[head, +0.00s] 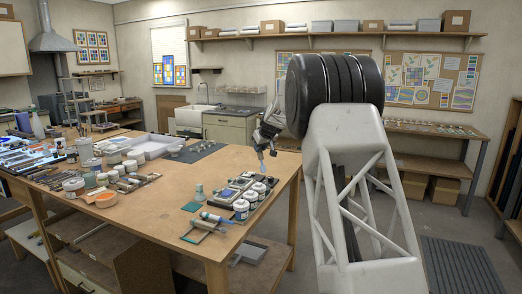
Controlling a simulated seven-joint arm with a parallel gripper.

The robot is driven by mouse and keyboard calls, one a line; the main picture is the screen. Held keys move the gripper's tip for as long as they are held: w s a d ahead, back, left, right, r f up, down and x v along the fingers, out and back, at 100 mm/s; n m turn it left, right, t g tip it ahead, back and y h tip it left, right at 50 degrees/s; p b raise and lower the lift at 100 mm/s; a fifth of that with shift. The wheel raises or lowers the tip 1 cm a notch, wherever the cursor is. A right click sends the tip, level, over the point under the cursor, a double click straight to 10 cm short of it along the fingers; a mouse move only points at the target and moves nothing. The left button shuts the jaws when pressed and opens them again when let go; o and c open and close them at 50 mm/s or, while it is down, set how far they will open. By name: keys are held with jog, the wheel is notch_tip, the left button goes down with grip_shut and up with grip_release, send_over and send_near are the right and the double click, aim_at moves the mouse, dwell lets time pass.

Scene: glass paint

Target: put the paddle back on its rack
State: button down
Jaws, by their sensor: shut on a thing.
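My gripper (261,147) is above the right part of the wooden worktable. It is shut on a slim pale-blue thing, taken to be the paddle (262,160), which points down. The paddle is small here and its upper part is hidden by the fingers. Below it on the table stand several white jars (241,209) beside a dark tray (231,193). I cannot tell which thing is the rack.
The worktable (150,205) has a bare middle. Jars, bottles and tools crowd its left side, with an orange-filled dish (105,199) and a white bin (147,147). A green square (192,207) and a green-grey cup (199,191) stand left of the jars.

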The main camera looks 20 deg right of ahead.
jog(key=s+a+r+n+g, duration=0.2)
jog(key=s+a+g, duration=0.2)
jog(key=s+a, duration=0.3)
jog(key=s+a+f+n+g+h, duration=0.1)
jog(key=s+a+f+g+h, duration=0.1)
jog(key=s+a+f, duration=0.3)
jog(key=s+a+f+n+g+h, duration=0.2)
jog(key=s+a+f, duration=0.3)
jog(key=a, duration=0.8)
jog(key=s+a+f+n+g+h, duration=0.1)
jog(key=s+a+f+g, duration=0.3)
jog(key=a, duration=0.6)
jog(key=shift+s+f+n+h, duration=0.3)
jog(key=shift+s+f+h, duration=0.2)
jog(key=shift+s+f, duration=0.4)
jog(key=shift+s+r, duration=0.1)
jog(key=shift+f, duration=2.45)
jog(key=shift+f, duration=0.55)
jog(key=c, duration=0.9)
grip_release()
